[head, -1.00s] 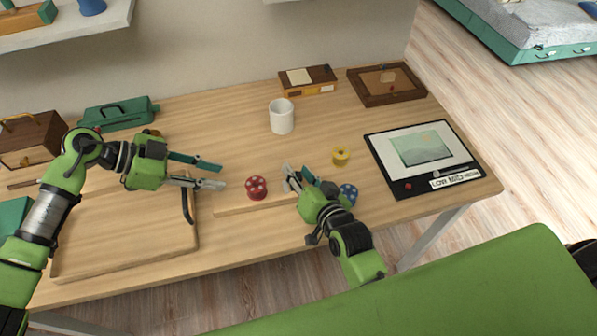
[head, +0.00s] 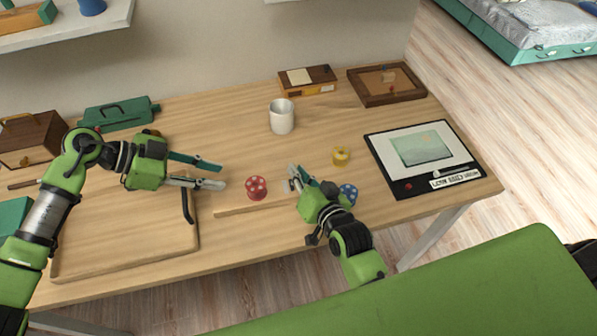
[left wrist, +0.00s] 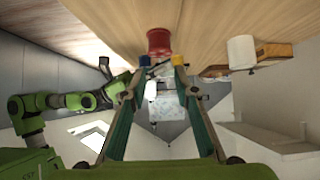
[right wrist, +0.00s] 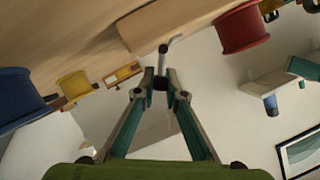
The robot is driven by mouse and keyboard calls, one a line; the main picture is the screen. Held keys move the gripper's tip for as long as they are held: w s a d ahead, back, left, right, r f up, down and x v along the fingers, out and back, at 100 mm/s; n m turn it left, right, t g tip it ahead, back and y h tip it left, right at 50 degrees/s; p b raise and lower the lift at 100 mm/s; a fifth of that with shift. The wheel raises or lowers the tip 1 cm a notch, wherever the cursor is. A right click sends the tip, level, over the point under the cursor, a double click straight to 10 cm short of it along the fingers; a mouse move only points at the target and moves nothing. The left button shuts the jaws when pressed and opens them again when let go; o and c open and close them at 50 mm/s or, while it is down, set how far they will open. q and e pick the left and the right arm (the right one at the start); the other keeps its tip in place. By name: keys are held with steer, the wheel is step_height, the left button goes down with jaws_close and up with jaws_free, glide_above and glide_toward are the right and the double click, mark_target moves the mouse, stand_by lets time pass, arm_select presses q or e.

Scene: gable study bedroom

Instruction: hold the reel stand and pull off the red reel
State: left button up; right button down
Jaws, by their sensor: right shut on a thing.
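The reel stand (head: 232,208) is a low wooden bar near the table's front edge. The red reel (head: 257,188) sits on its left part and also shows in the left wrist view (left wrist: 159,42) and right wrist view (right wrist: 241,28). My right gripper (head: 293,178) is shut on a thin grey post of the stand (right wrist: 163,52), to the right of the red reel; the arm hides part of the bar. My left gripper (head: 221,176) is open and empty, left of the red reel and apart from it, with its fingers pointing toward it.
A blue reel (head: 349,194) is partly hidden behind my right gripper. A yellow reel (head: 341,156) stands farther back. A white mug (head: 281,116) is behind the stand.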

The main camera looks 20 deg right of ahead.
arm_select(q)
steer(key=o, duration=0.5)
steer(key=shift+o, duration=1.1)
steer(key=shift+d+m, duration=0.3)
steer(key=shift+d, duration=0.1)
steer(key=m+g+y, duration=0.2)
steer(key=m+y, duration=0.5)
steer(key=m, duration=0.5)
glide_above(256, 189)
steer(key=shift+f, duration=0.4)
steer(key=shift+w+d+r+m+t+y, duration=0.15)
steer(key=shift+m+t+y, duration=0.3)
steer(key=shift+m, duration=0.75)
arm_select(e)
steer(key=shift+d, duration=0.1)
arm_select(q)
steer(key=m+y, duration=0.1)
steer(key=w+r+m+t+y, duration=0.1)
steer(key=m, duration=0.1)
steer(key=shift+w+r+y, duration=0.1)
steer(key=shift+w+y, duration=0.05)
steer(key=shift+y, duration=0.1)
steer(key=shift+m, duration=0.3)
